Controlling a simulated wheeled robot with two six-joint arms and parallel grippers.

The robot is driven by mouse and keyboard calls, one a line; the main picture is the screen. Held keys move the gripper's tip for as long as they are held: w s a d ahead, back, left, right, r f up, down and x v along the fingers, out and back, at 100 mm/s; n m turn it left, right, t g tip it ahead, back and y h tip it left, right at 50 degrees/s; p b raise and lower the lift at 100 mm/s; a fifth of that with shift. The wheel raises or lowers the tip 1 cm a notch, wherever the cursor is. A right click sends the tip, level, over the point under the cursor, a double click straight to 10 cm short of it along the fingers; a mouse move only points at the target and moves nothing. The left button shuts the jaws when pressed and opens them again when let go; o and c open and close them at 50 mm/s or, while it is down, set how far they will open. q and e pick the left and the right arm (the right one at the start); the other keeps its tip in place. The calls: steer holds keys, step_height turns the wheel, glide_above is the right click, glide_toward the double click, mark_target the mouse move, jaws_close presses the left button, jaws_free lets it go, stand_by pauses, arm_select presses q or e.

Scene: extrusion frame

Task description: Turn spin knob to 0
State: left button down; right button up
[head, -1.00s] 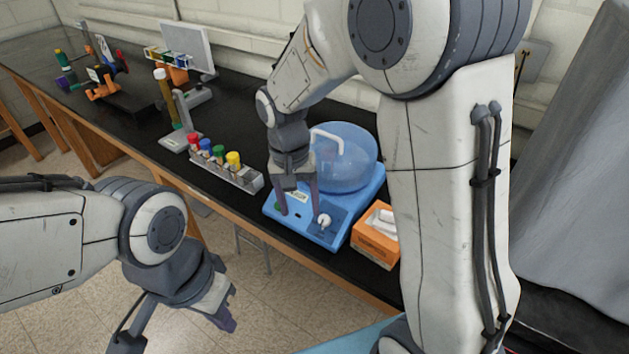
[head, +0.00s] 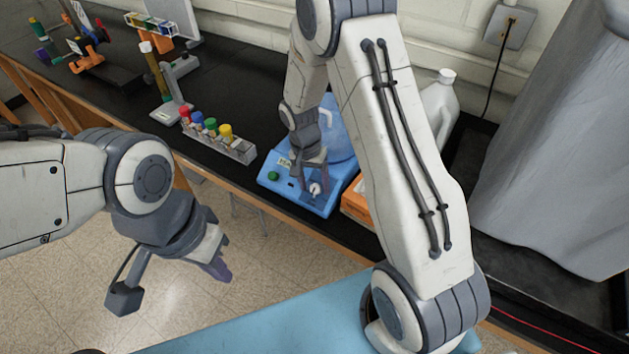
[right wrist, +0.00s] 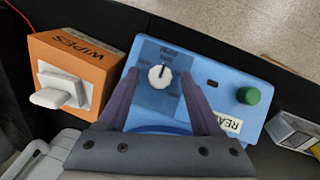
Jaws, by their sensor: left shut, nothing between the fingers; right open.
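The white spin knob (right wrist: 160,76) sits on the front panel of a blue machine (right wrist: 222,72). The knob also shows in the head view (head: 315,189), and the machine (head: 268,170) stands near the bench's front edge. Its clear dome is partly hidden behind my right arm. My right gripper (right wrist: 156,80) is open, its two fingers on either side of the knob in the right wrist view. I cannot tell whether they touch it. The marks around the knob are too small to read surely. My left gripper (head: 222,268) is shut and empty over the floor, left of the bench.
A green button (right wrist: 248,96) is on the same panel. An orange wipes box (right wrist: 72,75) stands beside the machine. A rack of colour-capped tubes (head: 218,140) is to its left. A white jug (head: 440,105) stands behind my right arm.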

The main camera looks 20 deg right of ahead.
steer(key=shift+f, duration=0.1)
jaws_close()
stand_by(0.3)
